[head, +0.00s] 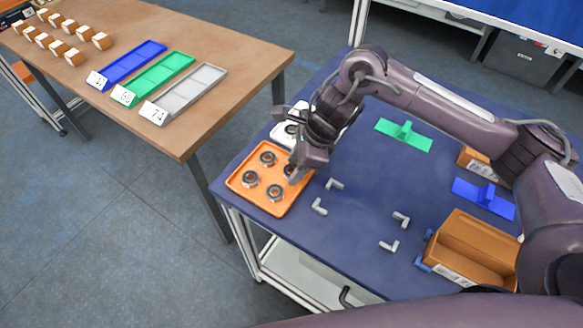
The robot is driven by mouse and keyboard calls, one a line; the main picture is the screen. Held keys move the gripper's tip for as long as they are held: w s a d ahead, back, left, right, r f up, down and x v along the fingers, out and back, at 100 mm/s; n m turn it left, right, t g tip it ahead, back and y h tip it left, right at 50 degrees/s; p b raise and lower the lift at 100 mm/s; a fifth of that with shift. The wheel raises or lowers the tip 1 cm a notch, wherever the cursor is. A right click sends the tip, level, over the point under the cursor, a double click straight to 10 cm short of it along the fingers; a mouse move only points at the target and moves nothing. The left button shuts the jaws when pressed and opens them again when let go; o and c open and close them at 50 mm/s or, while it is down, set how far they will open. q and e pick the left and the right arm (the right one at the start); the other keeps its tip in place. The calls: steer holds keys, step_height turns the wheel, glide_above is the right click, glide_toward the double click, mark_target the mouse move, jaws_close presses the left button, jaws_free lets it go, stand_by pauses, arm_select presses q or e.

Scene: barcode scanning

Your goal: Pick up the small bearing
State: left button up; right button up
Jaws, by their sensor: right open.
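An orange tray (236,181) lies at the left corner of the blue table and holds several dark, ring-shaped bearings. One bearing (267,158) is at the back, one (250,178) at the left and one (275,193) at the front. Another bearing (289,170) at the right is partly covered by my right gripper (296,174). My right gripper is open and points down at the tray's right side. I cannot tell whether it touches that bearing. A white tray (279,135) behind is mostly hidden by my arm. My left gripper is out of view.
An open cardboard box (470,245) stands at the right front of the blue table (350,240). A wooden table (190,125) stands left, across a gap.

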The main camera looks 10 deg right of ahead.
steer(key=shift+c, duration=0.7)
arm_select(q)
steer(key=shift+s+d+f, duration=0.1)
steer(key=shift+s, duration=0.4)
arm_select(e)
steer(key=c, duration=0.6)
steer(key=shift+c, duration=0.2)
steer(key=shift+r, duration=0.55)
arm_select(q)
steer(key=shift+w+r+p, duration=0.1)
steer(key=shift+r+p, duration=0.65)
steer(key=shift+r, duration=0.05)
arm_select(e)
step_height(320, 180, up, 19)
steer(key=shift+f, duration=0.1)
